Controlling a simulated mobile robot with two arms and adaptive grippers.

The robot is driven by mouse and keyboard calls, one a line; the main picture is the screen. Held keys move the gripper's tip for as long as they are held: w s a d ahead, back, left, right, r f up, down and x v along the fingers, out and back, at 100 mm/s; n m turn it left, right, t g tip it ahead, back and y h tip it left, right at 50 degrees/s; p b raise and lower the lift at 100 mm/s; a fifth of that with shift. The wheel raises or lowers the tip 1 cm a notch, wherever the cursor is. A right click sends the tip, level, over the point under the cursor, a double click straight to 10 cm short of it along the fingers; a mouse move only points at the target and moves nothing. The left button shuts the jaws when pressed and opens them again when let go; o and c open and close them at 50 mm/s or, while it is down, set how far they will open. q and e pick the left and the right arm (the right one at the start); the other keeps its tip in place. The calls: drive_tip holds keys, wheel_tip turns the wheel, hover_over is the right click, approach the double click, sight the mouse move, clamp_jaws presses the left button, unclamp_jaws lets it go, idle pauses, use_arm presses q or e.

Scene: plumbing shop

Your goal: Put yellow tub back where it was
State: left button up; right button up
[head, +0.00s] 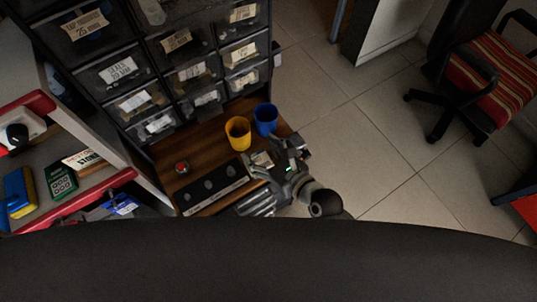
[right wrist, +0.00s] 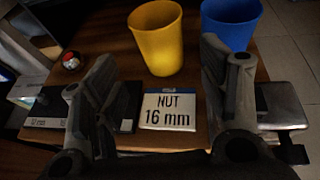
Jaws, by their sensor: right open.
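The yellow tub (head: 238,133) stands upright on a brown wooden surface (head: 163,153), just in front of the drawer cabinet. In the right wrist view the yellow tub (right wrist: 158,40) is beyond my fingers and looks empty. A blue tub (head: 265,119) stands close to its right; it also shows in the right wrist view (right wrist: 231,26). My right gripper (head: 284,154) is open, with its fingers spread and pointing toward the tubs. It is apart from the yellow tub, on its near side. My left gripper is not in view.
A "NUT 16 mm" label (right wrist: 168,110) lies between my fingers' lines. A black strip with round recesses (head: 212,187) and a red round item (head: 181,167) are left on the surface. Labelled drawers (head: 190,72) rise behind. Shelves stand left; a chair (head: 485,70) stands right on open floor.

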drive_tip(key=shift+v, duration=1.35)
idle(0.3)
